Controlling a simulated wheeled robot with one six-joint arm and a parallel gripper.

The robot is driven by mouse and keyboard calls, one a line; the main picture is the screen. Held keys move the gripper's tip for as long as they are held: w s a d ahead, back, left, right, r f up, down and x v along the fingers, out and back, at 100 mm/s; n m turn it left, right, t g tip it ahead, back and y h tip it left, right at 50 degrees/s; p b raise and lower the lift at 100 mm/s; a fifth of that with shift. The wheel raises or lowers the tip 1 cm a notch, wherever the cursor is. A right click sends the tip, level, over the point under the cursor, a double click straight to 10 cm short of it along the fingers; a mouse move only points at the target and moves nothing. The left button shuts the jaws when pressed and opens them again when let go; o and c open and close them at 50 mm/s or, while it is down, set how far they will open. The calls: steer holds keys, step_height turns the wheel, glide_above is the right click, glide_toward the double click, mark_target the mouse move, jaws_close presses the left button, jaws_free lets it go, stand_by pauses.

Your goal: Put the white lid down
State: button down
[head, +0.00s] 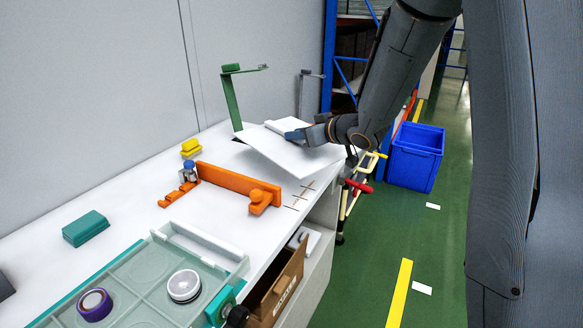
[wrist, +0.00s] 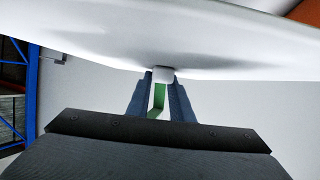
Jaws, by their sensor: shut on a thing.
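The white lid (head: 283,150) is a flat, thin panel, tilted, at the far end of the white workbench in the head view. My gripper (head: 297,136) is at its back right and is shut on it. In the wrist view the lid (wrist: 200,35) fills the top of the picture. The fingertips of my gripper (wrist: 161,82) close on a small white tab of the lid. The bench under the lid is largely hidden, so I cannot tell whether its lower edge touches the surface.
A green bracket stand (head: 234,100) rises behind the lid. An orange fixture (head: 238,186) lies in front of it on the white bench (head: 130,205). A translucent tray (head: 150,286) holds round parts at the near end. A blue crate (head: 415,160) stands on the floor at right.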

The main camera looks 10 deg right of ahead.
steer(key=f, duration=0.5)
steer(key=shift+d+f, duration=0.25)
steer(key=shift+f, duration=2.1)
steer(key=shift+f, duration=0.2)
steer(key=c, duration=1.6)
jaws_free()
steer(key=shift+a, duration=0.1)
steer(key=shift+o, duration=0.2)
steer(key=shift+r, duration=0.1)
